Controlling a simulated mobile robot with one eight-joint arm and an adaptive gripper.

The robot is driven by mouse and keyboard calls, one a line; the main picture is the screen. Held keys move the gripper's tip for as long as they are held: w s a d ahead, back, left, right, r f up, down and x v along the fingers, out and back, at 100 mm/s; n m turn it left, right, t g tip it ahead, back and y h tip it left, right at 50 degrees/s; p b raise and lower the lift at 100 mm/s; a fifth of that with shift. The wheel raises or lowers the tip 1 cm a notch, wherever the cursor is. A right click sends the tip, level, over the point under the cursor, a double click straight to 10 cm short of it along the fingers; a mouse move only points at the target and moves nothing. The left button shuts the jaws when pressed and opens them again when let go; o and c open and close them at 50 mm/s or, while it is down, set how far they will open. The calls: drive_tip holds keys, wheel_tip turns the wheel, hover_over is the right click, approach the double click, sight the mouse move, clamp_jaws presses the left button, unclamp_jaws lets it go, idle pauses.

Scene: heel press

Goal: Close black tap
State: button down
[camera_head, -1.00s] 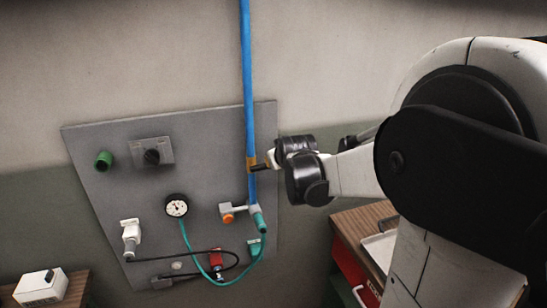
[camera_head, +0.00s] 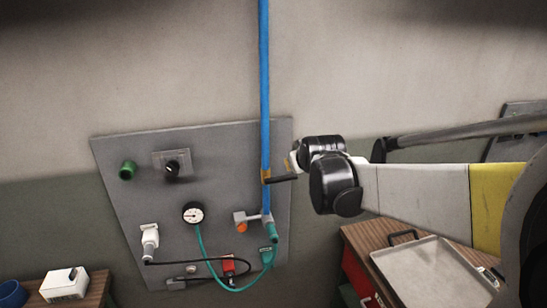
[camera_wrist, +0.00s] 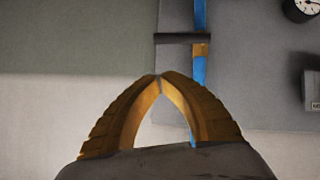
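The black tap handle (camera_head: 283,178) is a dark lever on an orange-brown fitting of the vertical blue pipe (camera_head: 264,90). It lies roughly level and sticks out to the right of the pipe. In the wrist view the lever (camera_wrist: 182,38) crosses at the fitting, beyond my fingertips. My gripper (camera_wrist: 161,76) has its orange-brown fingers meeting at the tips, with nothing seen between them. In the head view my gripper (camera_head: 291,164) is beside the pipe, close to the lever and slightly above it. I cannot tell whether it touches the lever.
The grey wall panel (camera_head: 130,225) carries a black knob (camera_head: 173,168), a green knob (camera_head: 128,169), a gauge (camera_head: 193,214) and an orange-tipped valve (camera_head: 241,227). Hoses hang below. A bench with a metal tray (camera_head: 435,275) stands at right. A white box (camera_head: 65,283) is at lower left.

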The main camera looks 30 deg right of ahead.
drive_tip(key=v, duration=0.3)
drive_tip(key=shift+s+r, duration=0.25)
drive_tip(key=shift+s, duration=0.05)
drive_tip(key=shift+f, duration=0.1)
drive_tip(key=s+a+f+n+g+y+b, duration=0.1)
drive_tip(key=s+a+f+y+b, duration=0.1)
drive_tip(key=s+a+f+b, duration=0.5)
drive_tip(key=s+a+f+g+y+b, duration=0.2)
drive_tip(key=s+a+f+b, duration=0.6)
drive_tip(key=a+f, duration=0.7)
wheel_tip(320, 180, down, 2)
drive_tip(key=s, duration=0.2)
drive_tip(key=shift+s+a+f+n+y, duration=0.15)
drive_tip(key=shift+s+a+n+y, duration=0.15)
drive_tip(key=shift+a+n, duration=0.1)
